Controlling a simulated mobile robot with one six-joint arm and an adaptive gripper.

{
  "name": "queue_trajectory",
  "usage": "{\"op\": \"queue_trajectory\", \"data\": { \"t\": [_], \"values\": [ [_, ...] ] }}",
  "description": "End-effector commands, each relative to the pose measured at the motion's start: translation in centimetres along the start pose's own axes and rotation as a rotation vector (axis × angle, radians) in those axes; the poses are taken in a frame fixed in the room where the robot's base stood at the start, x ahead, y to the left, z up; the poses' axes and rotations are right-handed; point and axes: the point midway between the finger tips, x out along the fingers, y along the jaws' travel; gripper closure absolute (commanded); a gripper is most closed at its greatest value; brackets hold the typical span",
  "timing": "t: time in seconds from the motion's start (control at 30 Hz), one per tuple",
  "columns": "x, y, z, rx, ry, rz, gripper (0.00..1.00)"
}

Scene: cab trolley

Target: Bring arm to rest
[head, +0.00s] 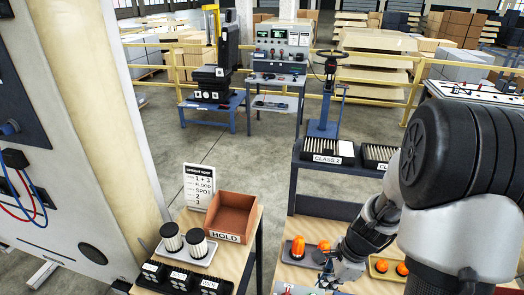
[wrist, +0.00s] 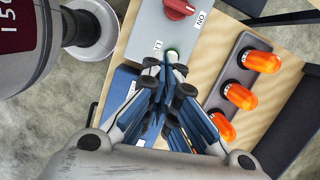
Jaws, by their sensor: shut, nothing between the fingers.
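My arm reaches down from the right side of the head view. My gripper (head: 328,279) is over the wooden trolley top at the bottom. In the wrist view my gripper (wrist: 175,82) is shut and empty, its fingertips close together. The box carries a red rotary knob (wrist: 178,9) and an "ON" label. In the head view my gripper hides part of the box.
Orange lamps on a grey tray (wrist: 226,91) stand right of my gripper in the wrist view. Another tray (head: 383,276) holds orange lamps. A "CLASS 2" rack (head: 327,158) stands behind.

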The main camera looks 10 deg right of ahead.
Motion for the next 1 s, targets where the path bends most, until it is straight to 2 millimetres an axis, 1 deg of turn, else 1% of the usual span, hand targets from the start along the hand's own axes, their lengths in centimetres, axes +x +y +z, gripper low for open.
{"op": "queue_trajectory", "data": {
  "t": [0.07, 0.13, 0.27, 0.4, 0.47, 0.6, 0.7, 0.8, 0.9, 1.0],
  "values": [
    [-0.4, -0.1, 0.4, -0.036, 0.004, -0.009, 1.0],
    [-1.2, 0.0, 1.3, -0.114, 0.011, -0.022, 1.0],
    [-3.5, 0.8, 4.0, -0.374, 0.042, -0.058, 1.0],
    [-6.3, 3.0, 7.0, -0.728, 0.099, -0.094, 1.0],
    [-7.2, 4.2, 8.1, -0.875, 0.129, -0.107, 1.0],
    [-9.0, 7.5, 9.8, -1.208, 0.212, -0.132, 1.0],
    [-9.8, 10.0, 10.4, -1.43, 0.28, -0.144, 1.0],
    [-10.3, 12.1, 10.6, -1.613, 0.347, -0.151, 1.0],
    [-10.5, 13.6, 10.4, -1.745, 0.402, -0.152, 1.0],
    [-10.7, 14.6, 10.3, -1.824, 0.436, -0.15, 1.0]
  ]
}}
